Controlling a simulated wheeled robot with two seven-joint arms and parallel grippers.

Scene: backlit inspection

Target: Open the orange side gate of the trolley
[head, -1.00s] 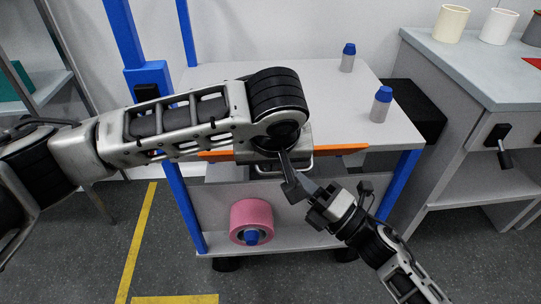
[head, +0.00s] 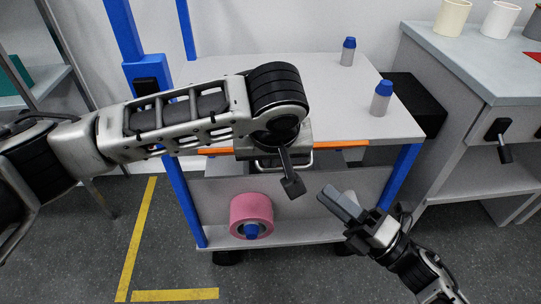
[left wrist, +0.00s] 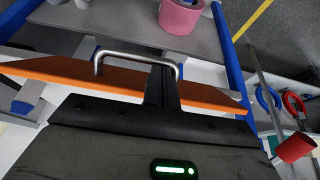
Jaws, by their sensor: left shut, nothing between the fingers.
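The trolley (head: 290,75) has a pale top and blue posts. Its orange side gate (head: 345,144) shows as a thin bar along the front edge, partly hidden by my left arm. In the left wrist view the gate (left wrist: 65,75) is an orange strip with a metal U-shaped handle (left wrist: 125,53). My left gripper (head: 292,186) is shut and empty, pointing down in front of the handle. In the left wrist view its fingers (left wrist: 161,85) overlap the handle's right end; contact is unclear. My right gripper (head: 343,205) is apart from the gate, lower right, with its fingers together.
Two blue-capped bottles (head: 347,52) (head: 381,98) stand on the trolley top. A pink roll (head: 251,215) lies on the lower shelf. A grey bench (head: 480,70) with cups stands at the right. Floor in front is clear, with yellow lines (head: 136,240).

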